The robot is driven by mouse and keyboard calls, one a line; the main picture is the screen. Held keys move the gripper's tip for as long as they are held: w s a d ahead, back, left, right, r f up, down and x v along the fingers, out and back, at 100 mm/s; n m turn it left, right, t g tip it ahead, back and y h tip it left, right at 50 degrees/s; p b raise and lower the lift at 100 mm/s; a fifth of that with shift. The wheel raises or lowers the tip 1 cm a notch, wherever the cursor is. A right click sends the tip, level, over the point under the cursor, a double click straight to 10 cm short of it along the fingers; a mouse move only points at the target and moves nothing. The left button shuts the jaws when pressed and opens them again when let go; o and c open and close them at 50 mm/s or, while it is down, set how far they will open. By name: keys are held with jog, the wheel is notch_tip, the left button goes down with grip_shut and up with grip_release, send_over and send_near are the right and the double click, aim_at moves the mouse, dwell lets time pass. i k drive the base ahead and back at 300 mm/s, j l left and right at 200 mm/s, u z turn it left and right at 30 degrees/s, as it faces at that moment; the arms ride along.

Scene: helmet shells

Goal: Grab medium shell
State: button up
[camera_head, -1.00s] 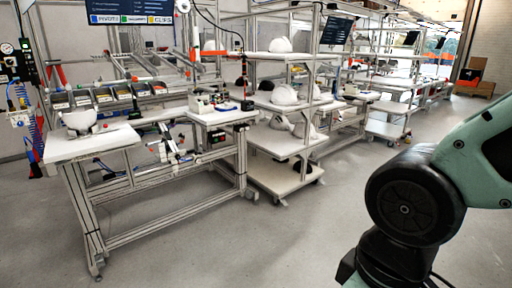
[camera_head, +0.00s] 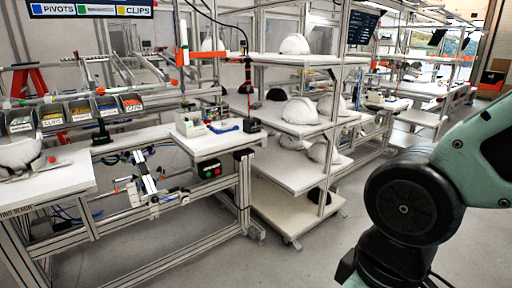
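Several white helmet shells stand on a wheeled shelf rack right of centre. One white shell (camera_head: 295,44) is on the top shelf. Another white shell (camera_head: 301,111) is on the second shelf, with a further white shell (camera_head: 328,103) behind it. A white shell (camera_head: 319,150) sits on the shelf below. Dark shells (camera_head: 277,94) also show on the second shelf and on the bottom one. I cannot tell which shell is the medium one. My gripper is not in view; only my arm shows at the right.
A workbench (camera_head: 70,172) with a white helmet shell (camera_head: 22,152) and several parts bins stands at the left. A small station top (camera_head: 222,142) adjoins the rack. The wheeled rack (camera_head: 283,212) stands on the floor. Grey floor (camera_head: 300,262) is clear in front.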

aim_at(299, 110)
jog(key=i+j+z, duration=0.1)
jog(key=i, duration=0.35)
jog(key=i+j+z, duration=0.15)
jog(key=i, duration=0.35)
jog(key=i+j+z, duration=0.1)
jog(key=i+j, duration=0.2)
jog(key=i, duration=0.15)
jog(key=i+z, duration=0.2)
jog(key=i, duration=0.35)
jog(key=i+j+z, duration=0.2)
jog(key=i, duration=0.35)
jog(key=i+j+z, duration=0.25)
jog(key=i, duration=0.3)
jog(key=i+j+z, duration=0.2)
jog(key=i+j, duration=0.2)
jog(key=i, duration=0.15)
